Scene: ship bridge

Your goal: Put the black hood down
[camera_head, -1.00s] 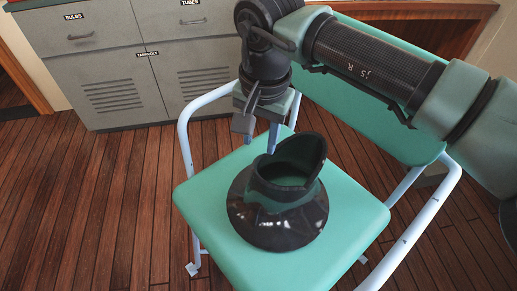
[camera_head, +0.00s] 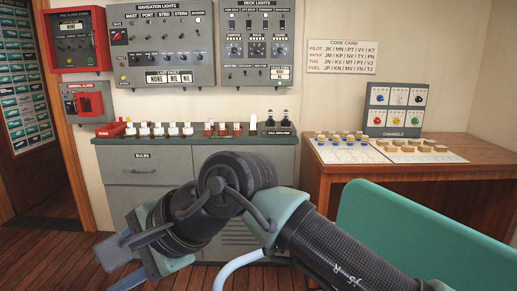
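The black hood is not in view now; the chair seat it stood on a second ago is below the picture. The chair's green backrest (camera_head: 405,240) shows at the lower right. My gripper (camera_head: 122,262) is at the lower left, turned toward the left. Its two blue-grey fingers appear spread apart, with a grey plate partly in front of them, and I see nothing held between them.
A grey cabinet (camera_head: 140,172) with small items on top stands behind my arm. A wooden desk (camera_head: 440,178) at right holds colored pegs, tan pieces and a channels box (camera_head: 392,110). Switch panels (camera_head: 160,48) hang on the wall. Floor (camera_head: 45,255) shows at lower left.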

